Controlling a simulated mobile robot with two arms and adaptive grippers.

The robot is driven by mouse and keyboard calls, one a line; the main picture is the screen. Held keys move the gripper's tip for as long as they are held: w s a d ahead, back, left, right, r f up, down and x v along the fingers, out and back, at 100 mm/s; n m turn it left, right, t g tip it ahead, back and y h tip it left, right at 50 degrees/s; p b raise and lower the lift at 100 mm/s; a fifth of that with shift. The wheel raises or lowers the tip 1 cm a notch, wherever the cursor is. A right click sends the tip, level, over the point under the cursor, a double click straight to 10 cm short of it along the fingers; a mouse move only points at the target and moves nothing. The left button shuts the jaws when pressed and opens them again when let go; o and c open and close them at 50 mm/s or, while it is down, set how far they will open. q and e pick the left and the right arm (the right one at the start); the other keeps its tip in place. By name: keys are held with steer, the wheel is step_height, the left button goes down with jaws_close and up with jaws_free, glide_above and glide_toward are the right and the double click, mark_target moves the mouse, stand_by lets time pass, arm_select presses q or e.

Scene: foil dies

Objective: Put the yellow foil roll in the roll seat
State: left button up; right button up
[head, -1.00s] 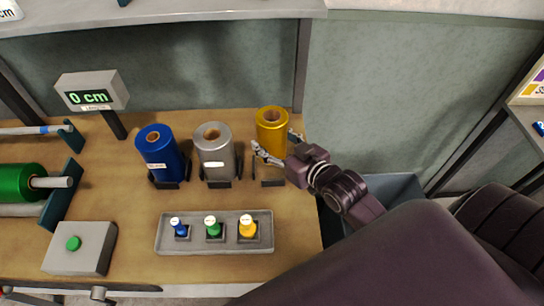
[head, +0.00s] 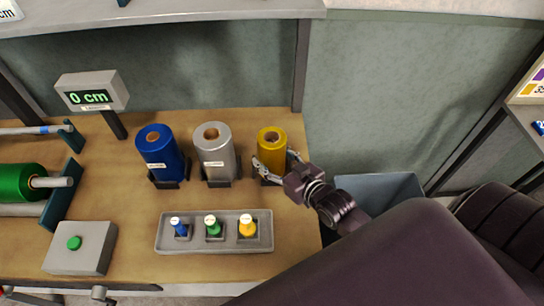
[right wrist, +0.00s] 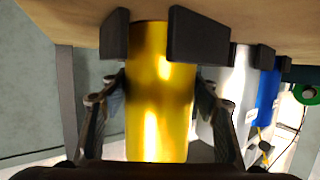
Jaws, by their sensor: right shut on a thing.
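The yellow foil roll (head: 271,148) stands upright at the right end of the row of rolls. My right gripper (head: 276,164) comes from the right and is shut around its sides. In the right wrist view the yellow roll (right wrist: 160,90) is between the two fingers, with its end at the wooden table top. Dark blocks of the roll seat (right wrist: 200,35) flank that end. In the head view the seat is mostly hidden by the roll and gripper; I cannot tell whether the roll rests fully on it. My left gripper is not in view.
A silver roll (head: 214,158) and a blue roll (head: 160,155) stand in holders to the left. A machine with a green roll (head: 20,183) is at far left. A grey bin (head: 385,188) is right of the table.

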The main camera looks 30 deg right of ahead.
steer(key=o, duration=1.6)
steer(key=shift+r, duration=0.15)
steer(key=shift+s, duration=0.3)
steer(key=b+v, duration=0.1)
steer(key=v, duration=1)
steer(key=shift+s+d+b, duration=0.1)
steer(key=shift+s+b, duration=0.1)
steer(key=shift+b, duration=0.1)
